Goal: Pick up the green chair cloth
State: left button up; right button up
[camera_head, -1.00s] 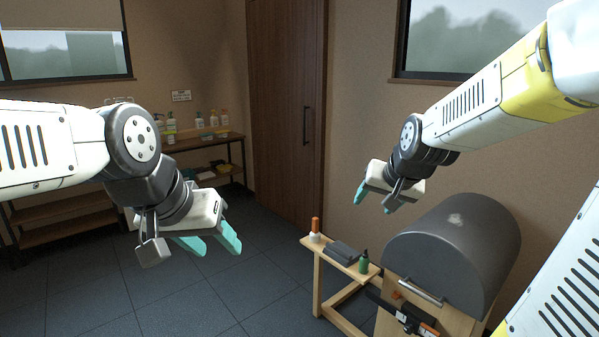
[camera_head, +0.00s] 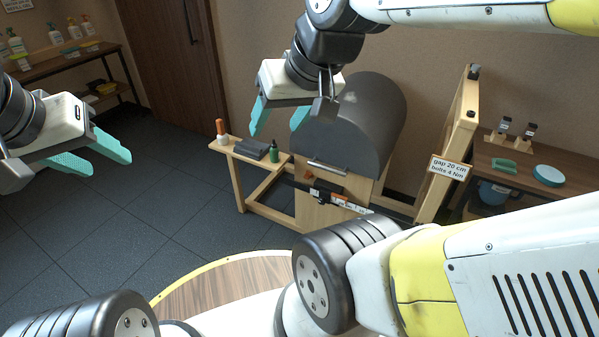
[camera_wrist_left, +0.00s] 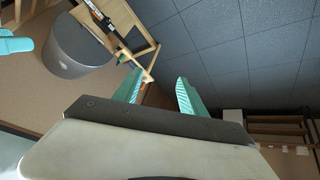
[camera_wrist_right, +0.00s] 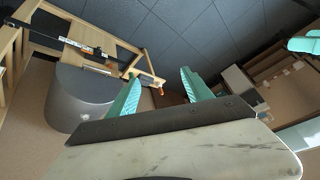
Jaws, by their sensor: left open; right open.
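A small green folded thing (camera_head: 503,166) lies on the wooden table at the right of the head view. It may be the green chair cloth, but it is too small to tell surely. My left gripper (camera_head: 98,156) is open and empty at the left of the head view, over the floor and far from it. My right gripper (camera_head: 275,128) is open and empty, seen in front of the grey drum, also well to the left of the green thing. Neither wrist view shows the green thing.
A dark grey drum (camera_head: 370,110) stands on a wooden frame with a small shelf holding bottles and a dark block (camera_head: 251,148). A wooden post with a sign (camera_head: 451,168) stands before the right table (camera_head: 475,165). A teal dish (camera_head: 548,175) lies there. Floor at left is clear.

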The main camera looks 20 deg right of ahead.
aim_at(507, 166)
jog(key=z, duration=2.3)
